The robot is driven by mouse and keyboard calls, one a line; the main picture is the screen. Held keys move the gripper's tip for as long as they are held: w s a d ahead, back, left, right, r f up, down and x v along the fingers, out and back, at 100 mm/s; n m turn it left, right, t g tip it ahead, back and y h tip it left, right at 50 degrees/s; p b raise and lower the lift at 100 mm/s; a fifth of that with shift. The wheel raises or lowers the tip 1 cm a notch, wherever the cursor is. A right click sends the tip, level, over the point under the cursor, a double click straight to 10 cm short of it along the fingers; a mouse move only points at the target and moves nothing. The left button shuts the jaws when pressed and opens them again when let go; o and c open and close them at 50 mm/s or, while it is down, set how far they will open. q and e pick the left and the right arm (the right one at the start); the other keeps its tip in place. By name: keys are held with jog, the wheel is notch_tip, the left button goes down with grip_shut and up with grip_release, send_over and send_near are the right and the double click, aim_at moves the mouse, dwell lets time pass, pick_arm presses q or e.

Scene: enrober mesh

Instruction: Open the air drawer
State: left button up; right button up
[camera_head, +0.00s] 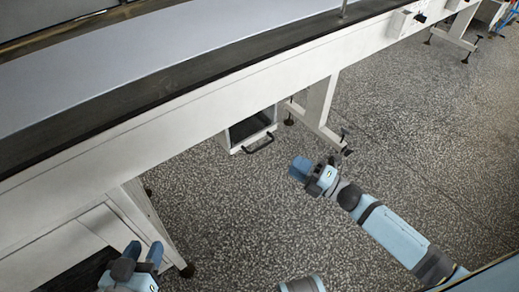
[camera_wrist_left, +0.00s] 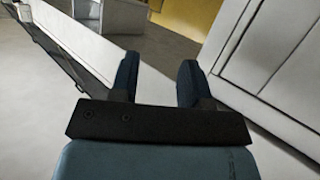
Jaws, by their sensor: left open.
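The air drawer (camera_head: 252,127) is a white-framed unit with a dark panel and a black bar handle (camera_head: 258,146), under the long conveyor frame in the head view. How far it is open I cannot tell. My right gripper (camera_head: 299,168) is to the right of and a little below the handle in the picture, apart from it; whether its fingers are apart is unclear. My left gripper (camera_head: 146,250) is at the lower left, far from the handle. Its two blue fingers stand apart with nothing between them, as the left wrist view (camera_wrist_left: 158,75) also shows.
The long white conveyor frame (camera_head: 210,110) with a grey belt (camera_head: 170,50) runs across the upper left. A support leg (camera_head: 322,100) with feet stands right of the drawer, another leg (camera_head: 145,215) beside my left gripper. Speckled floor (camera_head: 430,120) is clear at right.

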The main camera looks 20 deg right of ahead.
aim_at(261, 146)
jog(key=b+x, duration=0.1)
jog(key=x, duration=1)
jog(key=shift+w+a, duration=0.25)
jog(key=shift+w, duration=0.1)
pick_arm(q)
jog(key=shift+w+d+r+t+h, duration=0.2)
jog(key=shift+d+r+t, duration=0.1)
jog(key=shift+r, duration=0.25)
jog(key=shift+w+d+r+t+h, duration=0.2)
jog(key=shift+d+r+t, duration=0.1)
jog(key=shift+r, duration=0.25)
jog(key=shift+a, duration=0.1)
pick_arm(e)
grip_shut()
